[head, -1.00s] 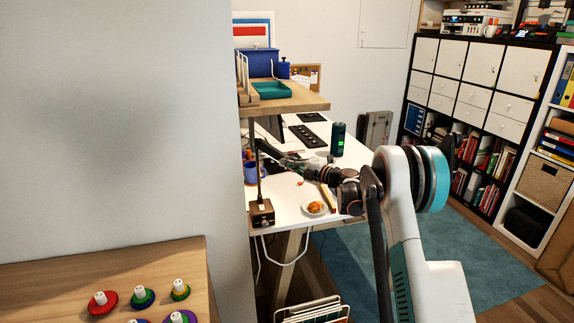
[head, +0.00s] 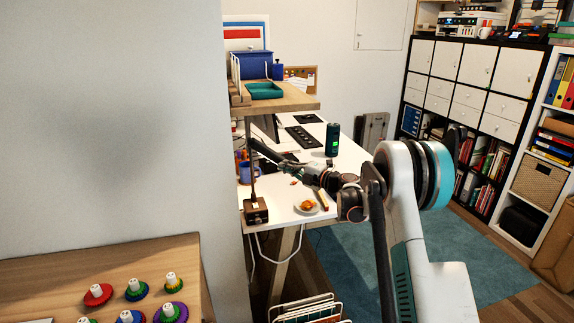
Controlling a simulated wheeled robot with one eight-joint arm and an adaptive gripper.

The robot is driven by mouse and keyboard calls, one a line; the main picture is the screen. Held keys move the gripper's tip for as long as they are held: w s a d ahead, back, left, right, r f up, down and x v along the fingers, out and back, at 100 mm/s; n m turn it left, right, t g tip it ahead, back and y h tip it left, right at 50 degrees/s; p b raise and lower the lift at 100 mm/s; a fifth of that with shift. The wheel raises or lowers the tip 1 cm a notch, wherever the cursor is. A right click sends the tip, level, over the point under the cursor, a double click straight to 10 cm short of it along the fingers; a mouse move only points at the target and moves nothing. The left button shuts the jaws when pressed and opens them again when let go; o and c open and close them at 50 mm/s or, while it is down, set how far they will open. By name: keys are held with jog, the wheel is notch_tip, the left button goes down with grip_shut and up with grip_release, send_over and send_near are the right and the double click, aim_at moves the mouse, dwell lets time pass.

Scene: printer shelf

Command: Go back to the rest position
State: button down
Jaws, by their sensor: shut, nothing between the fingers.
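My arm reaches from the right foreground leftward over the white desk (head: 350,158). My gripper (head: 264,152) is at its far end, dark and small in the picture, pointing left near a thin upright post. It is shut and holds nothing that I can see. It appears to be above the desk top, below the wooden shelf (head: 290,104); the exact gap to the post cannot be told.
On the desk are a dark green can (head: 332,139), a small plate (head: 305,208) with an orange item, and a blue mug (head: 243,172). A wall (head: 110,120) fills the left. Colourful discs with white knobs (head: 135,290) lie on a wooden table. Blue rug (head: 350,260) is open floor.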

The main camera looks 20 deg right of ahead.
jog(key=w+d+p+v, duration=0.1)
jog(key=p+v, duration=0.1)
jog(key=v, duration=0.6)
notch_tip(320, 180, up, 21)
jog(key=s+m+t+h, duration=0.1)
jog(key=m+t+h, duration=0.45)
jog(key=m, duration=0.35)
jog(key=s+d+r+m+g+h, duration=0.2)
jog(key=s+r+m+h, duration=0.4)
jog(key=s+m+h, duration=0.3)
jog(key=s+a+f+m+g+y, duration=0.1)
jog(key=s+a+f+m+g, duration=0.1)
jog(key=s+f, duration=0.5)
jog(key=s+a+f+m+g+y, duration=0.1)
jog(key=s+a+f+m+g, duration=0.2)
jog(key=s, duration=1.6)
jog(key=s+a+f+m+g+y, duration=0.1)
jog(key=s+a+f+m+g, duration=0.1)
jog(key=s+a+f+g, duration=0.3)
jog(key=s+a+f, duration=0.4)
jog(key=s+f, duration=0.2)
jog(key=s, duration=0.2)
jog(key=shift+s+m+g, duration=0.3)
jog(key=shift+s+g, duration=0.05)
jog(key=shift+a+y, duration=0.25)
